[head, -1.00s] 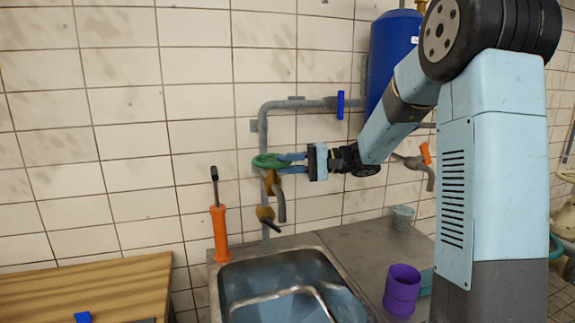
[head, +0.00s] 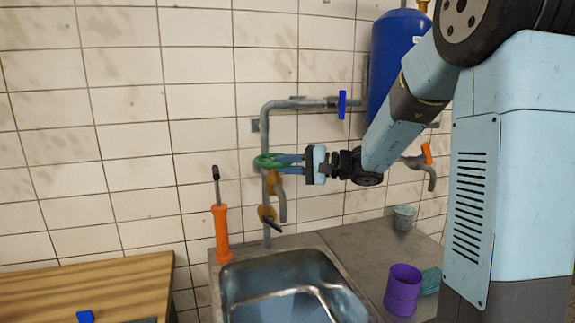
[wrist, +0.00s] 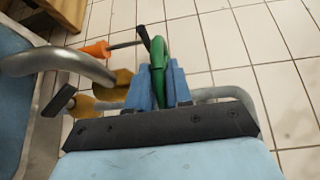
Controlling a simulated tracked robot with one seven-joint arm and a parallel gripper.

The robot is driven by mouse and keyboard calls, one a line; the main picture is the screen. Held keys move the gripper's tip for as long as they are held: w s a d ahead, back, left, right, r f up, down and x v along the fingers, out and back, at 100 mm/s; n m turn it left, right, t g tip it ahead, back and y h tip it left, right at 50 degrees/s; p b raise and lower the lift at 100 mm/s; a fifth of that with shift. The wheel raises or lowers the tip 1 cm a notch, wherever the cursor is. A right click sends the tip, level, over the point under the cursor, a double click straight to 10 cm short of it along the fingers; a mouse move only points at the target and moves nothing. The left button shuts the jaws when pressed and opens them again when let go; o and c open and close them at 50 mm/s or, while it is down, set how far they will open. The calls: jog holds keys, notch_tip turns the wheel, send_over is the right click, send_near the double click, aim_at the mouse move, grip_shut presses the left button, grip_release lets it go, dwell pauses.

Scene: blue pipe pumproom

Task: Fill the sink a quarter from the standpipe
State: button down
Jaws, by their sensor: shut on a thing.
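The grey standpipe (head: 264,135) runs down the tiled wall behind the sink (head: 232,262). The sink's inside looks bluish with a pale curved band; I cannot tell the water level. No stream shows below the spout.
A lower brass valve with a dark lever (head: 268,217) is near the spout. A blue-handled valve (head: 341,105) is above my wrist. An orange-handled tool (head: 221,232) stands left of the sink. A purple cup (head: 403,289) and grey pot (head: 403,217) stand on the right counter.

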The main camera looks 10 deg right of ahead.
jog(key=shift+s+a+f+m+t+h, duration=0.15)
jog(key=shift+s+a+m+t+h, duration=0.1)
jog(key=shift+m+t+h, duration=0.4)
jog(key=shift+s+a+f+m+t+h, duration=0.1)
jog(key=shift+s+a+m+t+h, duration=0.2)
jog(key=shift+m+t, duration=0.65)
jog(key=shift+w, duration=0.15)
jog(key=c, duration=1.1)
grip_release()
jog(key=shift+t, duration=0.3)
jog(key=shift+r, duration=0.1)
jog(key=shift+d, duration=0.15)
jog(key=shift+d, duration=0.25)
jog(key=v, duration=1.3)
jog(key=shift+s+a, duration=0.1)
jog(key=shift+s, duration=0.15)
